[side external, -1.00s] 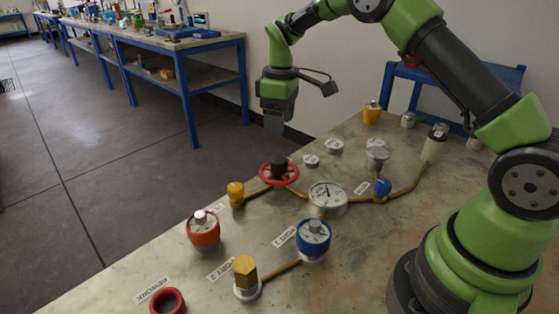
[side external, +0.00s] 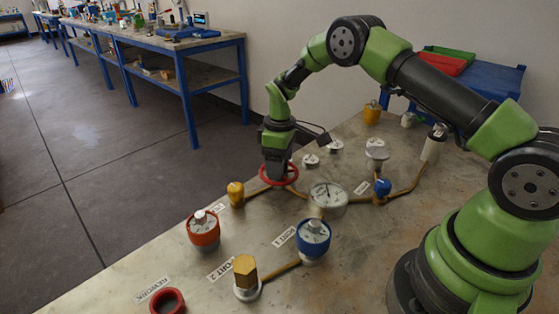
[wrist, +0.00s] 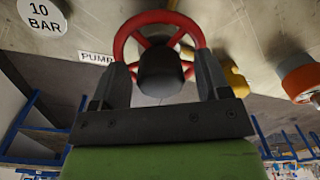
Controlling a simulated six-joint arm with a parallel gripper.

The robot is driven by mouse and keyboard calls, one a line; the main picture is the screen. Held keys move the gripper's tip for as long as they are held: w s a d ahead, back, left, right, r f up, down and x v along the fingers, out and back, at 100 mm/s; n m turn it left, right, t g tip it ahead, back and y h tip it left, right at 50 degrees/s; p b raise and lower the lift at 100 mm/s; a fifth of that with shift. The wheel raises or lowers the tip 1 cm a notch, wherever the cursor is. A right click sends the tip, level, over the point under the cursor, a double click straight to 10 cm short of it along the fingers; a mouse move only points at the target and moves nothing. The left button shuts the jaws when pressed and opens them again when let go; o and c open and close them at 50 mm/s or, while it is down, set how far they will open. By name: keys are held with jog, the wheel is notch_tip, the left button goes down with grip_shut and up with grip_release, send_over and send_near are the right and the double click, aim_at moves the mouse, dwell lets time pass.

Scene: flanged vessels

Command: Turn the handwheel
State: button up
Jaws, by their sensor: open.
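The handwheel has a red rim and spokes with a black hub. In the side view its red rim (side external: 294,172) shows around the lower end of my gripper (side external: 276,172), which covers the hub. In the wrist view the red handwheel (wrist: 160,18) fills the upper middle, with its black hub facing the camera. My gripper (wrist: 163,68) is open, with one finger on each side of the hub and visible gaps between. The fingers overlap the sides of the red rim in this view. I cannot tell whether they touch it.
A yellow-capped fitting (side external: 236,193) stands left of the wheel and a white-faced gauge (side external: 328,197) to its right. Orange (side external: 203,232) and blue (side external: 313,241) dial vessels stand nearer the camera. Brass-coloured pipes run between fittings. A blue valve (side external: 382,188) stands further right.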

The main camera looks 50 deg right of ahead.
jog(key=c, duration=0.9)
jog(key=shift+c, duration=0.2)
jog(key=shift+m, duration=0.3)
jog(key=m, duration=1.7)
jog(key=shift+a+t, duration=0.1)
jog(key=shift+t, duration=0.2)
